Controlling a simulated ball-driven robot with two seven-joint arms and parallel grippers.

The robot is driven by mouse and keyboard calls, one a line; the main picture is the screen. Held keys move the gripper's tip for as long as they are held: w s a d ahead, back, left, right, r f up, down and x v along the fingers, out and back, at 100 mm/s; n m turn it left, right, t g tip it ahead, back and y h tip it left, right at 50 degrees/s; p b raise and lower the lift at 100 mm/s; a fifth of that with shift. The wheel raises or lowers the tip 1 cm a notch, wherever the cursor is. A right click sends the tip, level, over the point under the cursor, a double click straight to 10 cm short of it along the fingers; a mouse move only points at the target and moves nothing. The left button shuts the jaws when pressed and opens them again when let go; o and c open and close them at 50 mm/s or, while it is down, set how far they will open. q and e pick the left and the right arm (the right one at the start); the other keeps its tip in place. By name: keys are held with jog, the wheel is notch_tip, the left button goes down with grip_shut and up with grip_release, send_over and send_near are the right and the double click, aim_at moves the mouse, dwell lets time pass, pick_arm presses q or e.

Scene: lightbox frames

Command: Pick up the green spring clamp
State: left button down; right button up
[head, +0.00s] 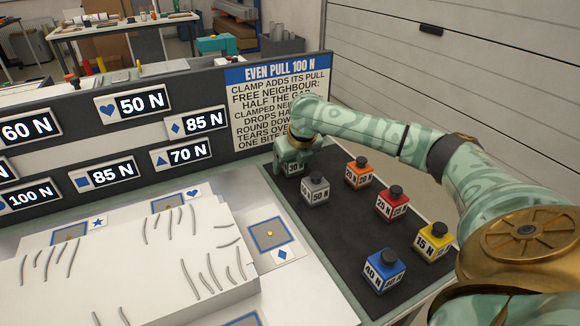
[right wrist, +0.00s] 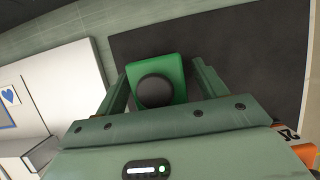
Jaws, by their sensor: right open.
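The green spring clamp (right wrist: 150,65) is a block with a round black knob on top, seen from above in the right wrist view. In the head view the clamp (head: 294,168), marked 30 N, stands at the far left corner of the dark mat, largely hidden by my right gripper. My right gripper (right wrist: 161,68) is open, with one finger on each side of the clamp; I cannot tell whether they touch it. In the head view the right gripper (head: 291,158) is over the clamp. My left gripper is not in view.
On the dark mat (head: 327,244) stand grey (head: 316,194), orange (head: 357,176), red (head: 390,208), yellow (head: 430,245) and blue (head: 382,275) clamps. A white slotted block (head: 130,262) lies left. A sign board (head: 276,75) rises behind the mat.

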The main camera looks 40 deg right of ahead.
jog(key=shift+s+r, duration=0.1)
jog(key=shift+r, duration=0.1)
jog(key=c, duration=1.2)
jog(key=shift+c, duration=0.2)
jog(key=shift+r, duration=0.1)
